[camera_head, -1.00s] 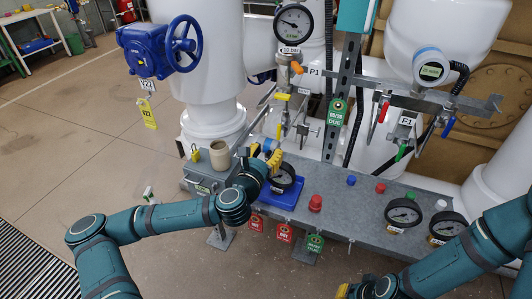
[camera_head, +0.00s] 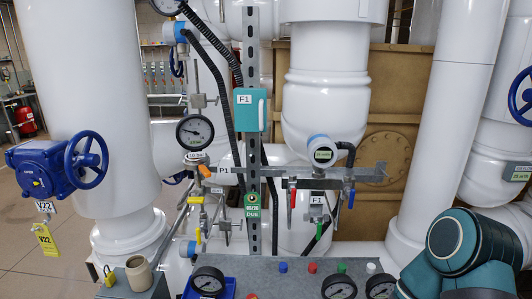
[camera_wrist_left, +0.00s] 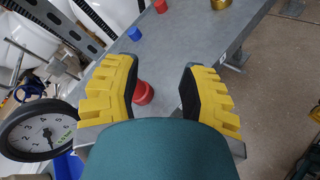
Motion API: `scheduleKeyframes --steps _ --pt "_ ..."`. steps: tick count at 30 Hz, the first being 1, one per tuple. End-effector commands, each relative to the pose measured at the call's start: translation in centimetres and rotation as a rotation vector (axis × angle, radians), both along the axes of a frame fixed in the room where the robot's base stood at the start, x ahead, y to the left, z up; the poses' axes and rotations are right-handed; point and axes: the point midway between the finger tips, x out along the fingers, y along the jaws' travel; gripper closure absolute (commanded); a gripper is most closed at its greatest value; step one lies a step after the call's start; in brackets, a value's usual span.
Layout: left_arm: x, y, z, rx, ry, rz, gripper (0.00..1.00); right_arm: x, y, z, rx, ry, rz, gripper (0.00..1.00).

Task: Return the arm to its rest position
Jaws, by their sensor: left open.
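My left gripper (camera_wrist_left: 160,75) shows in the left wrist view, with its two yellow ribbed fingers spread wide and nothing between them in grasp. It hangs above the grey bench (camera_wrist_left: 185,45). A red cap (camera_wrist_left: 142,92) on the bench shows past the left finger, and I cannot tell the distance to it. In the head view, my teal right arm (camera_head: 465,250) comes in at the lower right, with its gripper out of the picture. My left arm is outside the head view.
A pressure gauge (camera_wrist_left: 38,130) is close to the left finger. In the head view, gauges (camera_head: 208,281) and small caps stand on the bench (camera_head: 265,268). Valves and a bracket (camera_head: 345,172) rise behind. A blue valve actuator (camera_head: 45,168) is at left. Open floor shows at the wrist view's right.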

Motion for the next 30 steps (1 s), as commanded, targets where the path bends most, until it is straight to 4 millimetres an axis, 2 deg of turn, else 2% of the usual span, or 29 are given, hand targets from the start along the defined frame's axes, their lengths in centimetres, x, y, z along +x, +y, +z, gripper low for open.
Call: scheduleKeyframes --steps 1,2,5,8,12,18,21,30 --pt "-2.1 -1.8 -2.1 0.134 -0.011 -0.131 0.58 0.0 0.0 0.0 0.000 0.000 0.000 1.00" --pt "-3.3 -2.5 -3.4 0.208 -0.018 -0.205 0.58 0.0 0.0 0.0 0.000 0.000 0.000 1.00" --pt "-6.9 -3.3 -7.2 0.445 -0.052 -0.440 0.58 0.0 0.0 0.0 0.000 0.000 0.000 1.00" --pt "-9.9 -2.3 -10.4 0.666 -0.093 -0.664 0.58 0.0 0.0 0.0 0.000 0.000 0.000 1.00" --pt "-12.6 1.2 -13.1 0.938 -0.152 -0.946 0.58 0.0 0.0 0.0 0.000 0.000 0.000 1.00" --pt "-13.8 6.1 -13.8 1.180 -0.208 -1.209 0.58 0.0 0.0 0.0 0.000 0.000 0.000 1.00" --pt "-13.9 7.4 -13.7 1.232 -0.222 -1.271 0.58 0.0 0.0 0.0 0.000 0.000 0.000 1.00" --pt "-14.0 7.9 -13.7 1.250 -0.225 -1.296 0.58 0.0 0.0 0.0 0.000 0.000 0.000 1.00"
